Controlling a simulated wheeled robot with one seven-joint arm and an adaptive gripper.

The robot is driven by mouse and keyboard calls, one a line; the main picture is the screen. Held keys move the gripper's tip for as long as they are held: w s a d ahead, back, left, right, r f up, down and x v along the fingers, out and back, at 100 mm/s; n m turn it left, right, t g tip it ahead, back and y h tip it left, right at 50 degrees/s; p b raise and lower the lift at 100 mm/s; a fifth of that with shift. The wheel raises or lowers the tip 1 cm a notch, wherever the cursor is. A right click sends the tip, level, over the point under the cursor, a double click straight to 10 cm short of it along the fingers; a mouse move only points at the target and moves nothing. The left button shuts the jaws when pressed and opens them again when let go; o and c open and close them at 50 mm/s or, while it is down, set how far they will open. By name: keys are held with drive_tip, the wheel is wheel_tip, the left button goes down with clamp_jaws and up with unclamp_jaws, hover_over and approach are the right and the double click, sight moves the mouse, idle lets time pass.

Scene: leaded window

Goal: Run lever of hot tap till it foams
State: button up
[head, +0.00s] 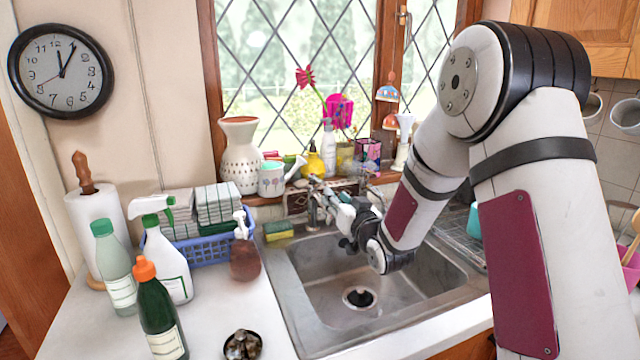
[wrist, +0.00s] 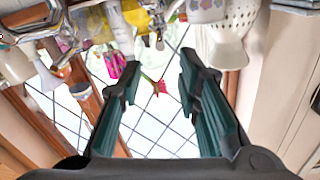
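The metal tap (head: 312,207) stands at the back left of the sink (head: 432,290), partly hidden by my gripper. My gripper (head: 318,186) is at the back of the sink, close to the tap. In the wrist view, which is upside down, my gripper (wrist: 158,72) has its two teal-padded fingers well apart with nothing between them. Metal parts, apparently of the tap (wrist: 156,18), show at the top edge beyond the fingertips. I cannot tell which part is the hot lever, or whether a finger touches it. No running water or foam shows in the basin.
A sponge (head: 278,231) lies on the sink's back left rim. A brown soap bottle (head: 244,258), a blue basket (head: 205,250) and several bottles crowd the left counter. A white vase (head: 241,160) and a yellow bottle (head: 313,163) line the sill. The basin is empty.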

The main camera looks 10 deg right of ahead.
sight(321, 182)
drive_tip(key=w, duration=0.4)
drive_tip(key=w+a, duration=0.1)
drive_tip(key=w, duration=0.7)
drive_tip(key=shift+a, duration=0.3)
drive_tip(key=shift+c, duration=0.3)
clamp_jaws()
